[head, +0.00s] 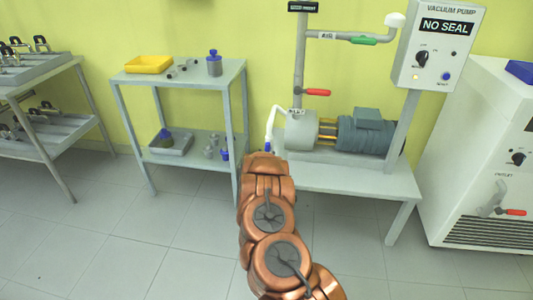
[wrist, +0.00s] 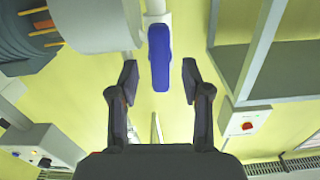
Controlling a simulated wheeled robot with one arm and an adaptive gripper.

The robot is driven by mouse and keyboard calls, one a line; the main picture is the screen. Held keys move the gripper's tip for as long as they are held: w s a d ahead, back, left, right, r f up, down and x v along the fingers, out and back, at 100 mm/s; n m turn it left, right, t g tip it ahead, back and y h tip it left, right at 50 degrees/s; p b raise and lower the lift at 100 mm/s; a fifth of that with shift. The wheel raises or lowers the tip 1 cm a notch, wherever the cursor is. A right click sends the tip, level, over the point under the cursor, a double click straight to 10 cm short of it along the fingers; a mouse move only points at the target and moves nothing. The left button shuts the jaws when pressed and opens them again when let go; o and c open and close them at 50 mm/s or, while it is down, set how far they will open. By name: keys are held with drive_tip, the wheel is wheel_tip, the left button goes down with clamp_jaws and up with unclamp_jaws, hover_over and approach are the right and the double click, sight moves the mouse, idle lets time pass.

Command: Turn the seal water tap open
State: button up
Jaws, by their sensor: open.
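The seal water tap appears to be the blue handle (head: 268,146) at the lower end of a white pipe, left of the pump; my arm's top end lies just below it in the head view. In the wrist view the blue handle (wrist: 159,50) hangs long and upright in the picture from a white stem. My gripper (wrist: 160,78) is open, one finger on each side of the handle's lower end. Gaps show on both sides, and neither finger touches it. I cannot tell how deep the handle sits between them. In the head view my arm hides the gripper.
The pump (head: 370,134) stands on a grey bench (head: 350,180), with a red-handled valve (head: 317,92) and a green-handled valve (head: 363,41) above. The control box (head: 438,45) reads "NO SEAL". A grey shelf cart (head: 180,78) stands close on the left. Floor in front is clear.

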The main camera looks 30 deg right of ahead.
drive_tip(key=v, duration=0.8)
drive_tip(key=shift+s+a, duration=0.1)
drive_tip(key=shift+a, duration=0.05)
idle(0.5)
